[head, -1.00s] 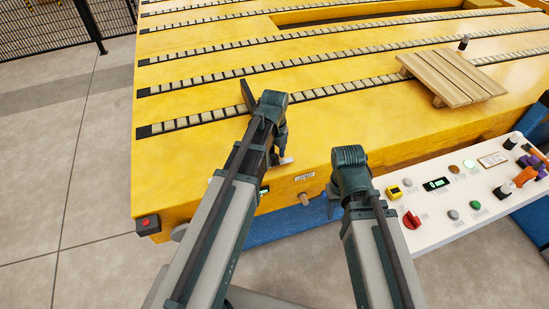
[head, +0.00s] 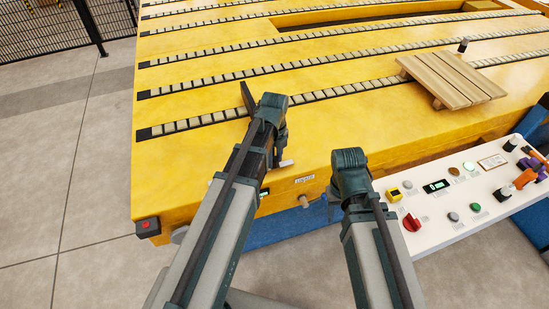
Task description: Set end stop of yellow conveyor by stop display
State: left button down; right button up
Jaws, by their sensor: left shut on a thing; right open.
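The yellow conveyor (head: 215,75) fills the upper middle, with several roller strips along its top. A dark upright plate (head: 247,97), possibly the end stop, stands at a strip near the left end. A small display (head: 264,193) sits on the front face, partly hidden by my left arm. My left gripper (head: 278,158) is at the front edge, shut on a small pale handle (head: 287,163); the arm hides most of the grip. My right gripper (head: 348,160) is in front of the conveyor, apart from it, open; its fingers are hidden.
A white control panel (head: 450,205) with buttons, a red knob and a display is at the right. A wooden slatted stand (head: 452,78) rests on the conveyor. A round peg (head: 304,201) and a red-button box (head: 147,226) are on its front. Floor at left is clear.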

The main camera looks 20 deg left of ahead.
dwell(0.8)
pick_arm(q)
jog(key=s+a, duration=0.2)
jog(key=a, duration=0.1)
jog(key=s+a, duration=0.1)
jog(key=shift+a, duration=0.15)
jog(key=c, duration=0.5)
grip_release()
jog(key=shift+w, duration=0.1)
jog(key=shift+r, duration=0.1)
notch_tip(320, 180, up, 14)
jog(key=p, duration=1.4)
jog(key=shift+f, duration=0.2)
